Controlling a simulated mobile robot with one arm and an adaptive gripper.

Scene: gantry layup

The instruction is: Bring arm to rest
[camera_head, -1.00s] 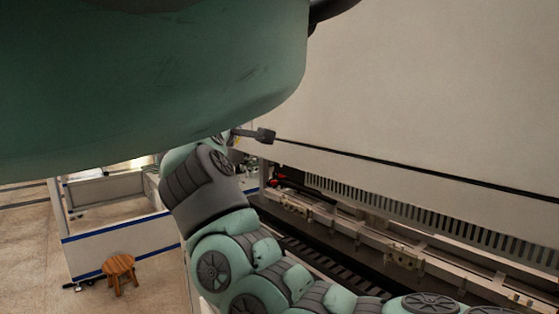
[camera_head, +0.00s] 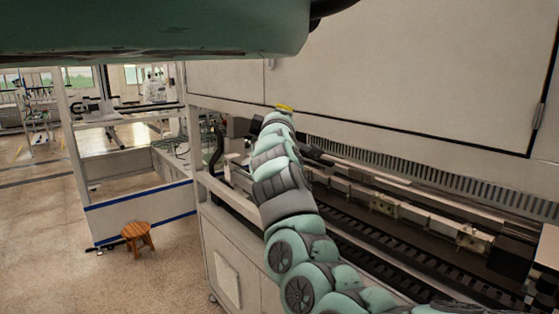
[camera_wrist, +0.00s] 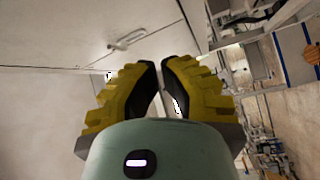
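My arm stretches away from the camera in the head view, along the front of the long machine (camera_head: 400,214). At its far end a small bit of yellow on my gripper (camera_head: 285,108) shows just below the machine's upper panel; the fingers are mostly hidden there. In the wrist view my gripper (camera_wrist: 160,66) has two yellow ribbed fingers with dark pads. Their tips lean together with only a very narrow gap. I see nothing held between them.
The machine's large white upper panel (camera_head: 420,55) hangs over the slotted rail. A wooden stool (camera_head: 137,238) stands on the floor at left, before a low white partition (camera_head: 140,216) with blue edging. Open floor lies at lower left.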

